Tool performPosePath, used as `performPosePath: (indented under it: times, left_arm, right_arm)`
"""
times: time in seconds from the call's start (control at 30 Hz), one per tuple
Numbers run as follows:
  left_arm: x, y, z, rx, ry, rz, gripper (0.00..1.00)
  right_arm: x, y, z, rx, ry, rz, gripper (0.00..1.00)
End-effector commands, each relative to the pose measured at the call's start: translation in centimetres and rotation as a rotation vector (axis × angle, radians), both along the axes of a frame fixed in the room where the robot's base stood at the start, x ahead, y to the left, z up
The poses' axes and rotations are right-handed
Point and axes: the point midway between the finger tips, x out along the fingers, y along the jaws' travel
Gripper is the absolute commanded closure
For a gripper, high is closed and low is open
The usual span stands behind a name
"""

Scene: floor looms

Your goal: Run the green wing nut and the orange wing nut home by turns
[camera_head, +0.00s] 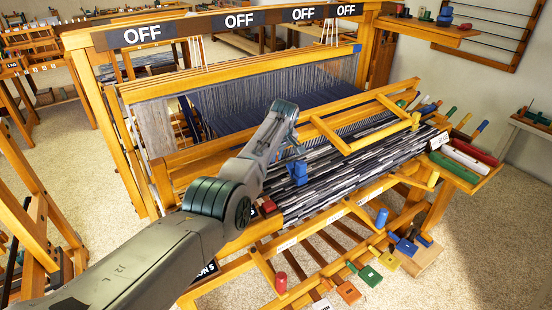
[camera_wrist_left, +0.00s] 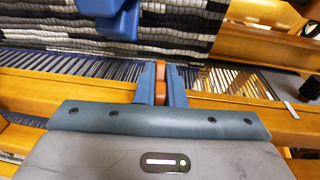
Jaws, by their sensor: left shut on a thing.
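My left gripper (camera_head: 297,148) reaches over the striped cloth of the middle loom in the head view. In the left wrist view its two blue-grey fingers (camera_wrist_left: 160,84) are closed on a small orange piece (camera_wrist_left: 160,91), which looks like the orange wing nut. In the head view this piece is too small or hidden to make out. I cannot pick out the green wing nut for certain; a small green piece (camera_head: 401,103) shows at the back of the yellow wooden frame. My right gripper is not in view.
A blue piece (camera_head: 298,173) stands on the striped cloth (camera_head: 330,178) close to my left gripper; blue also shows in the wrist view (camera_wrist_left: 110,12). A yellow wooden frame (camera_head: 345,140) lies right of the gripper. Coloured pedals (camera_head: 370,275) are low in front. Open floor is at right.

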Motion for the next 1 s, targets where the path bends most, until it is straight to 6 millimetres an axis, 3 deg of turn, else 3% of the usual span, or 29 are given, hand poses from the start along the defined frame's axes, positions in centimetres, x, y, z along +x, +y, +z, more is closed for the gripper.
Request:
performPosePath:
  times: [0.37,0.4,0.5,0.83,1.0]
  left_arm:
    - [0.0,0.0,-0.1,0.002,0.003,0.001,1.00]
    - [0.0,0.0,-0.1,0.002,0.003,0.001,0.85]
    - [0.0,0.0,-0.1,0.002,0.003,0.001,0.69]
    - [-0.1,0.0,0.1,0.002,0.001,0.001,0.69]
    - [-0.4,-0.3,1.4,0.001,-0.001,-0.001,0.69]
  right_arm:
    - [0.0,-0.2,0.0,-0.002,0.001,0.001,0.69]
    - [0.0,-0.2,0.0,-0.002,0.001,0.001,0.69]
    - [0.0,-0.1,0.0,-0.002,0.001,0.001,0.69]
    - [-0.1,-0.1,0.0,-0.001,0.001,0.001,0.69]
    - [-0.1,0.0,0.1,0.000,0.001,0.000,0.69]
